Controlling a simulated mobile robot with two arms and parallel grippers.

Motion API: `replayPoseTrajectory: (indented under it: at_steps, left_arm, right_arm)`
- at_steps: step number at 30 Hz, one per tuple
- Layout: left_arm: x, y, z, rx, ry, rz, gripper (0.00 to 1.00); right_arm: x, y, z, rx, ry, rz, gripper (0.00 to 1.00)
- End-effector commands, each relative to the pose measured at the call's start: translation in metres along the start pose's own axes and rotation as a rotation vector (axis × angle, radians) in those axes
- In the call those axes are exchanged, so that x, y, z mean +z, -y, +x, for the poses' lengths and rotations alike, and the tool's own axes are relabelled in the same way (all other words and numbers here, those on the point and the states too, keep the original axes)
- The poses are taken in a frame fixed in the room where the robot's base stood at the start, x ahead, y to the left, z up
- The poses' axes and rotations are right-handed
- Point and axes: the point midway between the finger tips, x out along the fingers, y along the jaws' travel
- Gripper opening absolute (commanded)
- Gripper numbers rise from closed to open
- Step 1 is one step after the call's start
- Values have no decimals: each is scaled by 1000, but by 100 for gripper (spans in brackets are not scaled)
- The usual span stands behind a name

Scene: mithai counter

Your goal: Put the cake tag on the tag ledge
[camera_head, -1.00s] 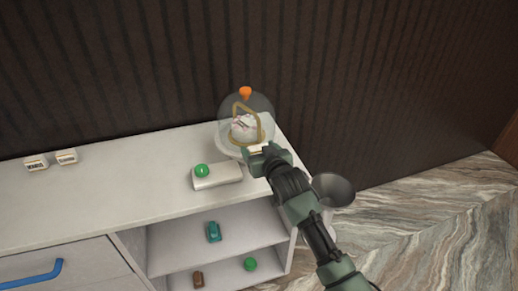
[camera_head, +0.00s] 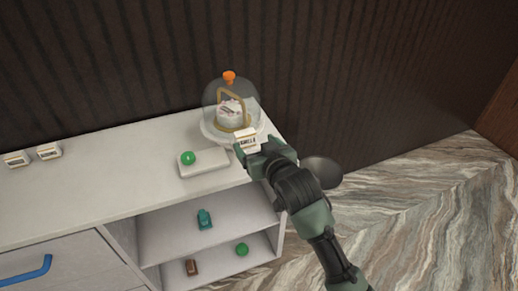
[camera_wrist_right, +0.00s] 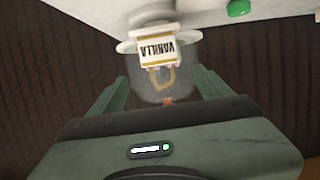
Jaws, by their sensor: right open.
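The cake tag (camera_head: 247,141), a small white card reading VANILLA, is upright in front of the domed cake stand (camera_head: 215,132). The tag appears apart from both fingers. The tag ledge is not clearly distinguishable; the tag seems to be at the stand's front rim, and what supports it is hidden. My left gripper is out of view.
A clear dome (camera_head: 214,95) with an orange knob (camera_head: 229,76) covers a white cake. Two small tags (camera_head: 49,151) stand far left. Open shelves below hold small items.

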Motion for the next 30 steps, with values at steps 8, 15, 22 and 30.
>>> replayPoseTrajectory:
  at_steps: [8,15,22,30]
  left_arm:
    - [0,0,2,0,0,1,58]
    - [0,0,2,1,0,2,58]
    - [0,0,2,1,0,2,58]
    - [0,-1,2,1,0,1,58]
  right_arm:
    - [0,0,-22,1,1,-1,79]
    - [3,-1,-22,1,5,-1,79]
    - [117,-17,7,26,178,5,79]
    - [387,-43,-22,60,544,21,79]
